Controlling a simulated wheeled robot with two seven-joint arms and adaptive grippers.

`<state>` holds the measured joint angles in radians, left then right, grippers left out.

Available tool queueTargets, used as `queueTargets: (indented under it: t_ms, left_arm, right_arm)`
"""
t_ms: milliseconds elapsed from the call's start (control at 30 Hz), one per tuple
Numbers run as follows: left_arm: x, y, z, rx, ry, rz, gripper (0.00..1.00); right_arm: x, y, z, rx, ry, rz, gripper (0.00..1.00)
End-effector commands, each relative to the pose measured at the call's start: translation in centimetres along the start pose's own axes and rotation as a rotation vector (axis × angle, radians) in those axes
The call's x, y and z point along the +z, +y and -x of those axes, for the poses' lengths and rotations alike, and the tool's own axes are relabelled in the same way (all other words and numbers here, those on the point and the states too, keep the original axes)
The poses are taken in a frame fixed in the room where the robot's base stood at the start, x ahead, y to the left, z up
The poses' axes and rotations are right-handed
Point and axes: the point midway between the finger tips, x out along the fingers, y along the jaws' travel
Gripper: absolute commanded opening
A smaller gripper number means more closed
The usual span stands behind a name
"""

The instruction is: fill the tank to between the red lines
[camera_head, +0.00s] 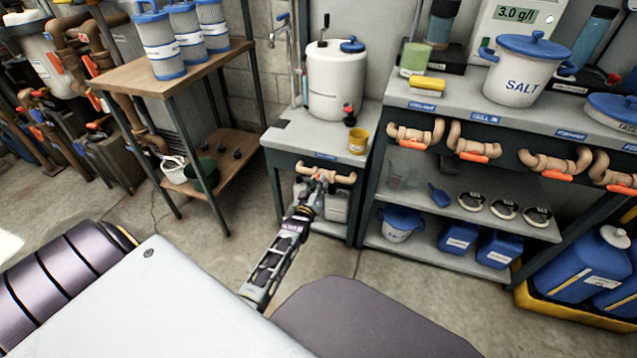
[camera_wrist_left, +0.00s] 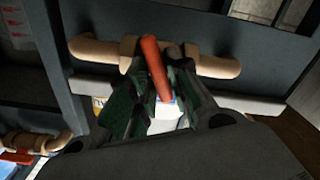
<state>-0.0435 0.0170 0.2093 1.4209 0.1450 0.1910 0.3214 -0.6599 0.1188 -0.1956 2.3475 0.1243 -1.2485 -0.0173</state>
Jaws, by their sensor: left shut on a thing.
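The white tank (camera_head: 336,88) with a blue cap stands upright on the small grey bench. Its level and red lines cannot be made out. Below the bench top, a tan pipe valve (camera_head: 340,177) is fixed to the bench front. It also shows in the left wrist view (camera_wrist_left: 215,65), with a red-orange lever (camera_wrist_left: 152,65) sticking out towards the camera. My left gripper (camera_head: 317,180) is at this valve, its dark green fingers (camera_wrist_left: 165,98) shut on the lever on both sides. My right gripper is not in view.
A yellow cup (camera_head: 358,140) stands on the bench, right of the tank, beside a tap with a red top. The right bench (camera_head: 400,92) carries several similar valves and a salt pot (camera_head: 520,72). A wooden shelf (camera_head: 130,75) stands left. The floor between is clear.

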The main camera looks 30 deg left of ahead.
Motion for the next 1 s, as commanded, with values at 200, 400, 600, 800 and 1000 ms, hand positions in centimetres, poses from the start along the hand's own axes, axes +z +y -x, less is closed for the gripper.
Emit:
queueTargets:
  t_ms: [200, 400, 600, 800, 1000]
  left_arm:
    - [-0.1, 0.1, 0.0, -0.002, -0.003, -0.112, 0.00]
    - [-0.1, 0.1, 0.0, -0.001, -0.002, -0.207, 0.00]
    - [-0.1, 0.2, 0.0, -0.001, -0.002, -0.294, 0.00]
    - [0.1, 0.2, 0.0, -0.001, -0.003, -0.379, 0.00]
    - [0.1, 0.3, 0.0, -0.001, -0.002, -0.436, 0.00]
  right_arm:
    - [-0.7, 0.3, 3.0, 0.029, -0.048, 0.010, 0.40]
    - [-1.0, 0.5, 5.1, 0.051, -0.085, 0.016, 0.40]
    - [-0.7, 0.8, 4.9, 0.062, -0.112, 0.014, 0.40]
    - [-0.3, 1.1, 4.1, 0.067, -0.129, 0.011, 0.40]
    - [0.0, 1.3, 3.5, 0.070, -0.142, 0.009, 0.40]
